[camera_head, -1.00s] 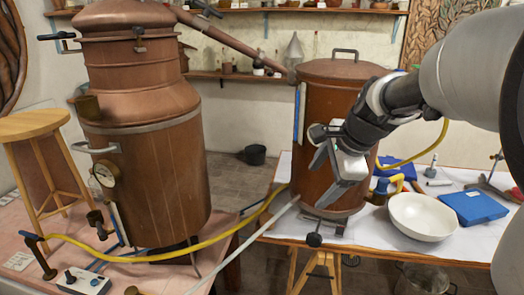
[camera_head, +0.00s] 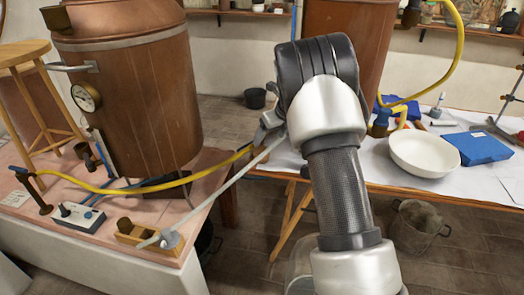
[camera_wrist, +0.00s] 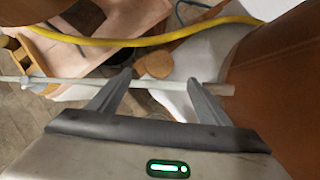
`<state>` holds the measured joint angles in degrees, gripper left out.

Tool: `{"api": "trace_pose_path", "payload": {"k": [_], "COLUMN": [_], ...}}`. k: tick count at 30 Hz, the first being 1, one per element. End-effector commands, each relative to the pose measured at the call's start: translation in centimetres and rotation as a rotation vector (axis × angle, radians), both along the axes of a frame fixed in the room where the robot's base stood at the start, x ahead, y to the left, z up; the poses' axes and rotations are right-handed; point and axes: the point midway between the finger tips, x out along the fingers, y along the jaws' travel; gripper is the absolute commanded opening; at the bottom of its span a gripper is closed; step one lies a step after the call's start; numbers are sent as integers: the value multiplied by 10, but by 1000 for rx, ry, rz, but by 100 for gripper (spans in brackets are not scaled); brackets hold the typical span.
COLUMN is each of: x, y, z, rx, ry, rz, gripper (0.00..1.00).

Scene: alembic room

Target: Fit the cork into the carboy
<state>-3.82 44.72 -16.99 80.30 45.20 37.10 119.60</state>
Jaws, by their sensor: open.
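My gripper (camera_head: 268,130) is at the copper vessel's table edge, partly hidden by my wrist. In the wrist view my gripper (camera_wrist: 161,76) is open, with its two fingers spread. A pale tube (camera_wrist: 70,80) crosses at the fingertips; I cannot tell whether it touches them. A clear glass vessel (camera_head: 301,262), perhaps the carboy, stands low behind my arm and is mostly hidden. I cannot make out its mouth.
A large copper still (camera_head: 130,100) stands on the pink table at left. A copper vessel (camera_head: 345,45), a white bowl (camera_head: 424,155) and a blue box (camera_head: 478,149) are on the right table. A yellow hose (camera_head: 200,183) runs between the tables.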

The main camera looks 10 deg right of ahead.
Motion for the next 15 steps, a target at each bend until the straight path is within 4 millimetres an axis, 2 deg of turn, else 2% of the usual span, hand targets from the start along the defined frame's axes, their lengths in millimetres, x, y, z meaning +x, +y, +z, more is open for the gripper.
{"api": "trace_pose_path", "payload": {"k": [1,3,15], "x": [5,11,45], "y": [2,5,19], "z": [-13,-25,-87], "rx": [1,0,-2], "ry": [3,2,0], "rz": [1,2,3], "gripper": [71,71,71]}}
